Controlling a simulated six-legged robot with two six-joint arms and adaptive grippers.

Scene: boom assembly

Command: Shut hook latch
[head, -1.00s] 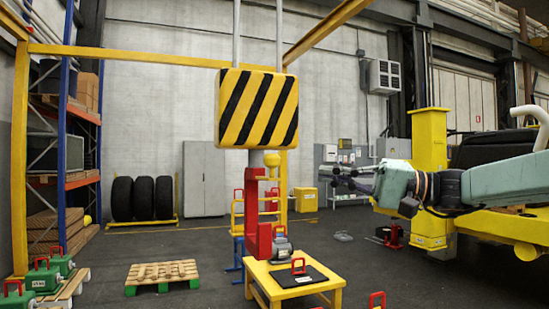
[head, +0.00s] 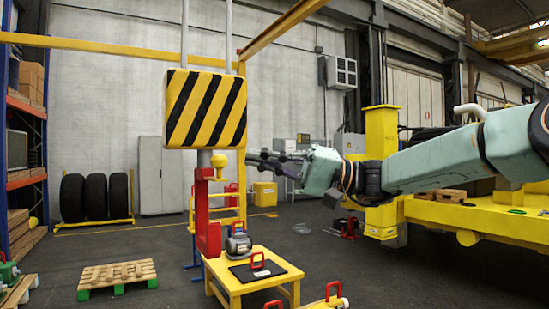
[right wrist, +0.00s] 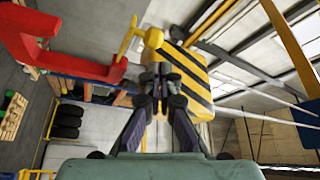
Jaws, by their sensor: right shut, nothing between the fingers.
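A red hook (head: 207,228) hangs below the black-and-yellow striped block (head: 206,110), its lower end over a yellow table. A yellow knobbed latch piece (head: 221,163) sticks out to the right near the hook's top; it looks swung away from the tip, but the gap is hard to judge. In the right wrist view the red hook (right wrist: 60,52) lies at upper left and the yellow latch (right wrist: 137,38) just above my fingertips. My right gripper (head: 262,160) is shut and empty, to the right of the latch; contact cannot be told. My left gripper is not in view.
The yellow table (head: 247,286) bears a grey motor (head: 238,243) and a black plate (head: 265,271) with a red handle. A pallet (head: 117,275) lies on the floor at left. A yellow post (head: 381,150) stands behind my right arm. The floor between is open.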

